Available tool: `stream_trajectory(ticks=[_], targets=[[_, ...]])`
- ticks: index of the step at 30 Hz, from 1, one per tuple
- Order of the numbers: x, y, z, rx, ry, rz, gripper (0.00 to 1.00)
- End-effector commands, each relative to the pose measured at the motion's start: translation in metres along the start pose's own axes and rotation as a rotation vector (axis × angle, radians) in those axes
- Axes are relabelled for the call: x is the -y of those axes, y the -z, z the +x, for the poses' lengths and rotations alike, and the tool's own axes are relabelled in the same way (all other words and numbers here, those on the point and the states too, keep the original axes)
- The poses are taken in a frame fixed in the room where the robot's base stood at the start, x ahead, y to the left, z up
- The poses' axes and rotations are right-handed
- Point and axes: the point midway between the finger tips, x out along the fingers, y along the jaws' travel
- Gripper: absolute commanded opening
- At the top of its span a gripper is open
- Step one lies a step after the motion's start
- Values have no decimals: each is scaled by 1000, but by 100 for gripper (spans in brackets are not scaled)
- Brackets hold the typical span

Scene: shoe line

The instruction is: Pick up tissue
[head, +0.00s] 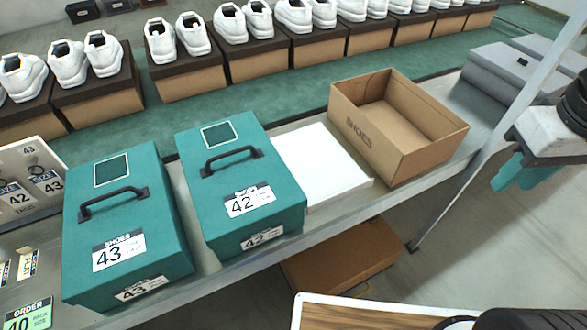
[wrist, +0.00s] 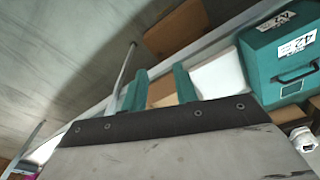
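The white tissue, a flat white stack (head: 322,165), lies on the grey table between the teal size 42 box and the open cardboard box. It also shows in the wrist view (wrist: 218,77), just right of my fingers. My gripper (head: 521,170) is at the right of the head view, beyond the table's front edge and well apart from the tissue. In the wrist view its two teal fingers (wrist: 160,88) stand apart with nothing held between them.
An open, empty-looking cardboard box (head: 370,143) stands right of the tissue. Teal boxes 42 (head: 222,178) and 43 (head: 125,215) stand left. A slanted metal post (head: 490,135) rises between my gripper and the table. Shoes on boxes line the green conveyor (head: 290,95) behind.

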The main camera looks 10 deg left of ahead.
Motion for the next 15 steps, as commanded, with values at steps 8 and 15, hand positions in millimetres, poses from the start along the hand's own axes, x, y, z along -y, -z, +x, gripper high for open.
stream_trajectory(ticks=[8,15], targets=[[39,93,60,41,35,-702,29],[98,154,142,54,73,-1343,29]])
